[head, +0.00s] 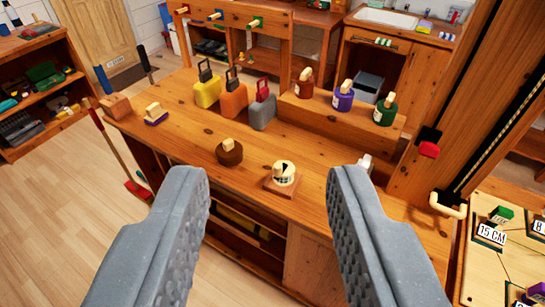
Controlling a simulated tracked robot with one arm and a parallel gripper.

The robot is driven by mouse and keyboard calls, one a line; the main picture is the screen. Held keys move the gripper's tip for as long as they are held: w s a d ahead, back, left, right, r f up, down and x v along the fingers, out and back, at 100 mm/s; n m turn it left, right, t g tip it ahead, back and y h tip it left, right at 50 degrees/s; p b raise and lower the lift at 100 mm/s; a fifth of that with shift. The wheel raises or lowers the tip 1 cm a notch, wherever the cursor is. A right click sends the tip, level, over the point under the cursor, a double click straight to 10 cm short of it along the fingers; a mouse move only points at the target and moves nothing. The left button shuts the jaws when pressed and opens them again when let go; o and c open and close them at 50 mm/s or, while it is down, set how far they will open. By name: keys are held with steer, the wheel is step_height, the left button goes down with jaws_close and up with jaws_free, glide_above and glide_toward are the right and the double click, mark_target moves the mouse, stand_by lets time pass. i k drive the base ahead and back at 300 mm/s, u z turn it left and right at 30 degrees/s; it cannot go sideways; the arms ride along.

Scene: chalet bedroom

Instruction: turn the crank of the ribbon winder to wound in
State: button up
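My gripper (267,176) is open and empty, its two grey ridged fingers wide apart in the foreground above the front of the wooden bench. A cream bent handle (447,205) at the right, by the foot of the wooden post, looks like a crank; I cannot tell for sure that it belongs to the ribbon winder. It is to the right of my right finger and apart from it. A round cream dial with a black mark (284,174) sits on a square wooden base between the fingertips, farther off. The winder's ribbon cannot be made out.
The bench (185,125) carries a brown round block with a knob (229,153), yellow, orange and grey padlock-like blocks, and several bottles on a raised shelf. A marked board (490,270) is at the lower right.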

mark_target(284, 170)
steer(key=u, duration=0.45)
steer(key=i, duration=1.4)
steer(key=u, duration=0.15)
